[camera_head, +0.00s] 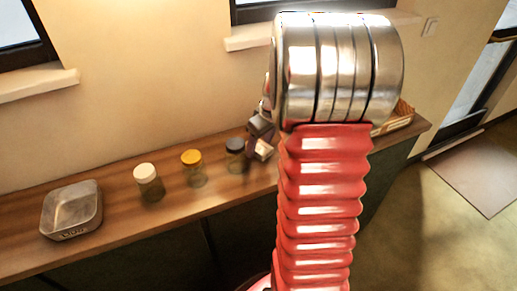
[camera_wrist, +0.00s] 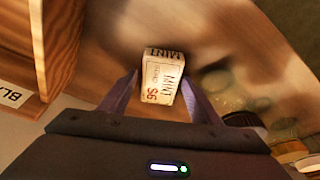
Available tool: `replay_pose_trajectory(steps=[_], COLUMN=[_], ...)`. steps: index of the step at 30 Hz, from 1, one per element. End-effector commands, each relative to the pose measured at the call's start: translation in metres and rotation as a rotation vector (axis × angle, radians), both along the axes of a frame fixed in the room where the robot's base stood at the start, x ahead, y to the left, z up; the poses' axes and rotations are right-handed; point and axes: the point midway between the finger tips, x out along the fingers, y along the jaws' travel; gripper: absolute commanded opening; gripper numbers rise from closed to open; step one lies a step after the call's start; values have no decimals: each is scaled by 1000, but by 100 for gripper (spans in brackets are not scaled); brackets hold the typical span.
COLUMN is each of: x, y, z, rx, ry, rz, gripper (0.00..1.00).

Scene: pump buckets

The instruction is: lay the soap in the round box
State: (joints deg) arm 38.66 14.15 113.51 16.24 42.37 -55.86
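A small white carton lettered MINT (camera_wrist: 163,78), which I take for the soap, is between my gripper's fingers (camera_wrist: 160,76) in the wrist view. The right finger lies against or very near its edge; a narrow gap seems to show on the left. I cannot tell whether the fingers press on it, or whether it rests on the wood. In the head view my gripper (camera_head: 262,132) is low over the counter, partly behind my arm, with the pale carton (camera_head: 263,150) just below it. I cannot make out a clearly round box; my arm hides part of the counter.
A metal tin with rounded corners and a label (camera_head: 72,207) stands at the counter's left. Jars with white (camera_head: 147,183), yellow (camera_head: 193,169) and black lids (camera_head: 236,156) stand between. A wooden-sided container (camera_wrist: 65,45) is close on the wrist view's left. The wooden counter (camera_head: 225,195) is bare in front.

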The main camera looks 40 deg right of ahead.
Motion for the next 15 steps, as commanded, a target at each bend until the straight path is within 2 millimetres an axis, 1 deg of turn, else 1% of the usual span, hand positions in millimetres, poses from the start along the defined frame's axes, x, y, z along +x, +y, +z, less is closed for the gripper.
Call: replay_pose_trajectory(steps=[1, 2, 15], x=[0, 0, 0], y=[0, 0, 0], z=[0, 0, 0], rx=[0, 0, 0], ry=[0, 0, 0], rz=[0, 0, 0], gripper=[54, 52, 21])
